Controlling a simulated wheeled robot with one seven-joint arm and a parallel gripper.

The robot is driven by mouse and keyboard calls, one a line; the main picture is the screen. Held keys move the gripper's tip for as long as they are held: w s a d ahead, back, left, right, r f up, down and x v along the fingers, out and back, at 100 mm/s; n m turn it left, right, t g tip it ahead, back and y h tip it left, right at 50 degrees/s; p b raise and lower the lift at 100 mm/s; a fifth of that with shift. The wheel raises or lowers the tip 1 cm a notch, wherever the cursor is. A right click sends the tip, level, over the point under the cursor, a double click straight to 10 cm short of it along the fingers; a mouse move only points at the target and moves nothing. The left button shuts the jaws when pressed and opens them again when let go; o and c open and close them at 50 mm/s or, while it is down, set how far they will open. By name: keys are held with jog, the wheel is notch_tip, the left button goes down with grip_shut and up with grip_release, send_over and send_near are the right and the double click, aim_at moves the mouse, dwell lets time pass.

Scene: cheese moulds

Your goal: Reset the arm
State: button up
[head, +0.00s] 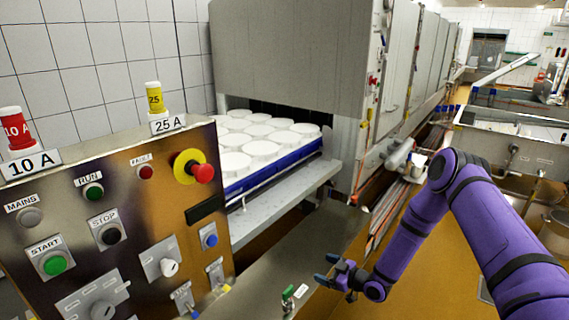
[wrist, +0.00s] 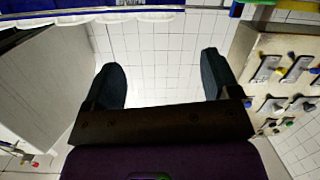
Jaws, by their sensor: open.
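My purple arm reaches in from the right in the head view. My gripper (head: 335,271) is at the lower middle, right of the control panel (head: 130,200) and in front of the steel ledge. In the wrist view my gripper (wrist: 163,90) shows two dark fingers wide apart with nothing between them. It touches nothing that I can see.
The control panel carries a red emergency button (head: 202,172), a green start button (head: 54,263), and a red fuse (head: 15,128) and yellow fuse (head: 154,98) on top. White moulds (head: 262,148) sit on a blue conveyor (head: 285,163) entering a grey machine (head: 290,50). Steel basins (head: 520,150) stand at right.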

jog(key=w+d+r+h, duration=0.2)
jog(key=d+r, duration=0.1)
jog(key=r, duration=0.4)
jog(key=w+d+r+m+h, duration=0.1)
jog(key=w+d+r+h, duration=0.1)
jog(key=r, duration=0.5)
jog(key=w+d+r+h, duration=0.2)
jog(key=d+r+h, duration=0.1)
jog(key=r, duration=0.4)
jog(key=s+d+r+m+h, duration=0.2)
jog(key=s+d+r, duration=0.15)
jog(key=r, duration=0.55)
jog(key=s+d+r+m+h, duration=0.2)
jog(key=s+r+h, duration=0.15)
jog(key=r, duration=0.55)
jog(key=s+d+r+m+g+h, duration=0.1)
jog(key=s+d+r+m, duration=0.1)
jog(key=s+r, duration=0.55)
jog(key=s+d+r+m+g+h, duration=0.15)
jog(key=s+r, duration=0.35)
jog(key=s, duration=0.5)
jog(key=s+r+m+g+y, duration=0.1)
jog(key=s+m, duration=0.3)
jog(key=s, duration=1.6)
jog(key=shift+a+r+y, duration=0.45)
jog(key=shift+r+y, duration=0.15)
jog(key=shift+r, duration=0.15)
